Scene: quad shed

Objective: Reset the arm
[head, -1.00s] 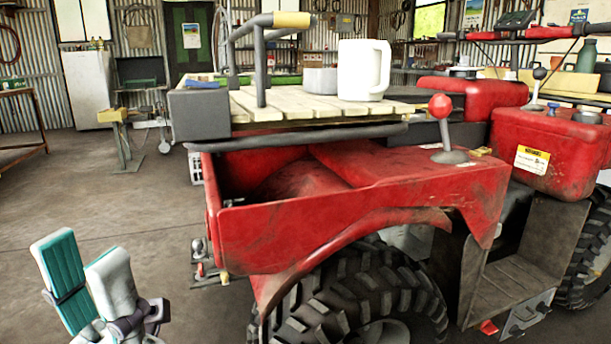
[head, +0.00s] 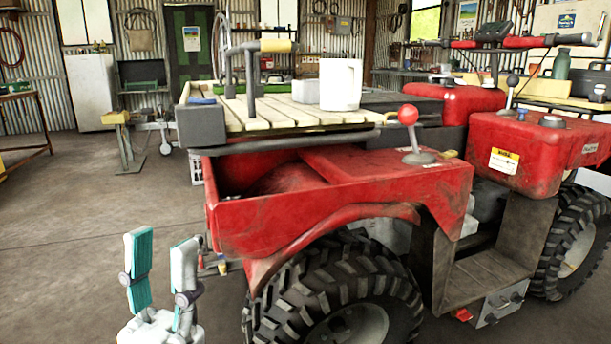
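My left gripper (head: 163,262) is low at the left of the head view. Its two teal-padded fingers point up and stand apart, with nothing between them. It is over the floor, left of the rear of the red quad (head: 340,195). My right gripper is not in view.
The quad with its large black tyre (head: 335,290) fills the middle and right. A slatted wooden rack (head: 285,112) on it bears a white jug (head: 341,85). A red-knobbed lever (head: 410,130) sticks up from the fender. The concrete floor (head: 70,200) at the left is largely clear.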

